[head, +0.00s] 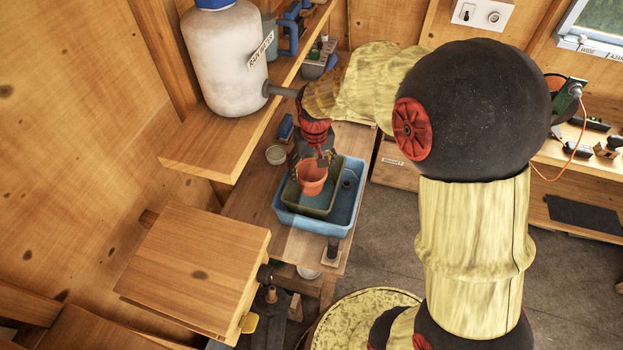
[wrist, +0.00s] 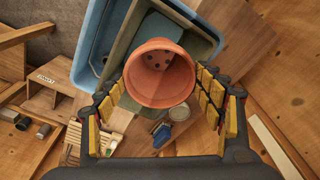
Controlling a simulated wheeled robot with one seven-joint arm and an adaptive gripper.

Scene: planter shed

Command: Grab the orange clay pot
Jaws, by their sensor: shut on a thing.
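The orange clay pot (head: 312,178) is upright in the head view, over the green tray (head: 320,211) and the blue tub (head: 342,225) on the wooden bench. In the wrist view I look into the pot (wrist: 160,62), with several dark holes in its bottom. My gripper (wrist: 161,84) has its yellow-padded fingers on either side of the pot and is shut on it. In the head view my gripper (head: 309,164) comes down from above onto the pot. The pot's underside is hidden, so I cannot tell whether it touches the tray.
A white rain-water tank (head: 222,60) stands on a shelf (head: 215,140) just left of my forearm, its spout pointing towards the arm. A small round dish (head: 275,155) and a blue object (head: 286,128) are on the bench. Open floor (head: 395,235) lies to the right.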

